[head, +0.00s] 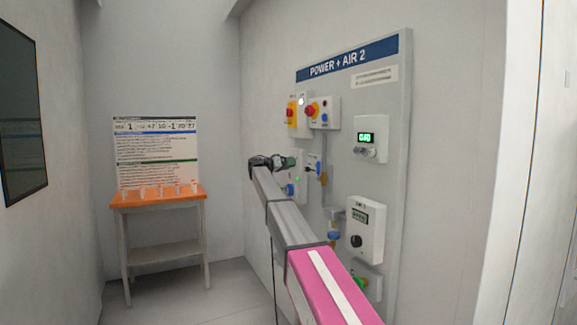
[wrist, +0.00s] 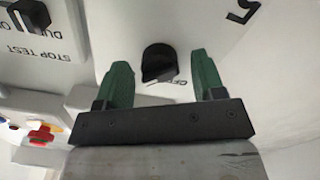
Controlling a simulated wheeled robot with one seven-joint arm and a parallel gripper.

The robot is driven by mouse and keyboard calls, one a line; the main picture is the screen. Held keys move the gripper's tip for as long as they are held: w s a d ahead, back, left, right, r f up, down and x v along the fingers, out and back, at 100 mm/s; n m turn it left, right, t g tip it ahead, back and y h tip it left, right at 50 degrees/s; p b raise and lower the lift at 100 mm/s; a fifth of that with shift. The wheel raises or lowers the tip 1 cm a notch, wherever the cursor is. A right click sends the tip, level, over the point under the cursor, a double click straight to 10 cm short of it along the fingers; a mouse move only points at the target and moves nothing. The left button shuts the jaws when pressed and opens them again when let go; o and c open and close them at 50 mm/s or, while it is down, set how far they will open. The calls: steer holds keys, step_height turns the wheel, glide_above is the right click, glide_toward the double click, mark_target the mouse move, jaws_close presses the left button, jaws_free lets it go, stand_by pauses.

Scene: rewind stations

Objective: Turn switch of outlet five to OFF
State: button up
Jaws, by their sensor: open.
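The switch is a black knob (wrist: 158,63) on a white housing (wrist: 130,30) in the wrist view. A tilted "5" is printed on the housing at upper right, and a partly covered label that looks like "OFF" is just below the knob. My gripper (wrist: 160,70) is open, its two green fingers on either side of the knob with visible gaps. I cannot tell how deep the fingertips reach. In the head view my gripper (head: 287,162) is at the left part of the "POWER + AIR 2" board (head: 395,150); my arm hides part of the board, and the knob is not discernible there.
A second housing with a black knob (wrist: 32,14) and "STOP TEST" print is at upper left in the wrist view. A red, yellow and blue part (wrist: 42,132) is at lower left. An orange-topped table (head: 158,199) with a notice board (head: 157,150) stands at the back.

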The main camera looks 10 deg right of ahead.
steer(key=c, duration=0.9)
steer(key=shift+f+n, duration=0.1)
steer(key=shift+n, duration=8.8)
steer(key=o, duration=0.9)
steer(key=shift+a, duration=0.1)
